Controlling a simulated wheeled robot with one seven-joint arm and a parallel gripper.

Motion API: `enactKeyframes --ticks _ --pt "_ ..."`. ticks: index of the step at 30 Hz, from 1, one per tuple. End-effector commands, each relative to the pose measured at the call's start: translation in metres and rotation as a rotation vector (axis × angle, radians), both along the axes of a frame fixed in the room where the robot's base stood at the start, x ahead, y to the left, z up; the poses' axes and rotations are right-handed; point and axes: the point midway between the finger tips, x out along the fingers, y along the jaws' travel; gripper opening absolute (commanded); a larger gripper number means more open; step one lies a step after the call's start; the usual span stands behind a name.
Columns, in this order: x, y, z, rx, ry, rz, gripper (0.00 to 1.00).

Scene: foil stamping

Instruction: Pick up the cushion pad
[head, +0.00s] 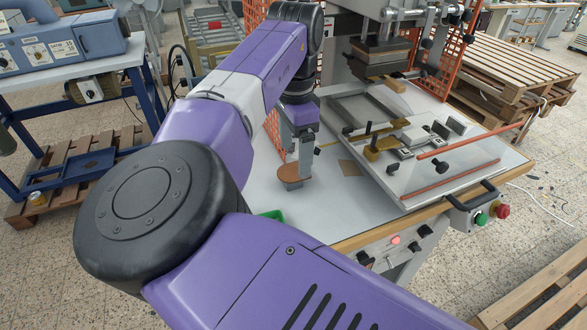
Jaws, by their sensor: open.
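A small rounded pad with a brown top and grey side (289,173), which looks like the cushion pad, sits on the pale tabletop (330,215) left of the press. My gripper (301,168) points down at the pad's right side, with its fingers low beside it. The gripper is open. The fingers overlap in this view, so I cannot tell whether one touches the pad or whether the pad lies between them.
A flat tan square (350,168) lies right of my gripper. The foil stamping press bed (410,150) fills the table's right side, under a raised head (378,58). A green tray (272,215) is partly hidden by my arm. Orange mesh guards (272,125) stand behind my gripper.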

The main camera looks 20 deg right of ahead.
Motion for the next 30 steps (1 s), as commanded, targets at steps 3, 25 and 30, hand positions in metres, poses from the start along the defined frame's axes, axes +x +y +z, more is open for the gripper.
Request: enactKeyframes --ticks 3,25,30 --pt "0.001 0.003 -0.017 0.001 0.002 0.001 0.82" --pt "0.001 0.002 -0.035 0.0 0.0 0.002 0.82" --pt "0.001 0.002 -0.037 -0.001 0.001 0.002 0.82"
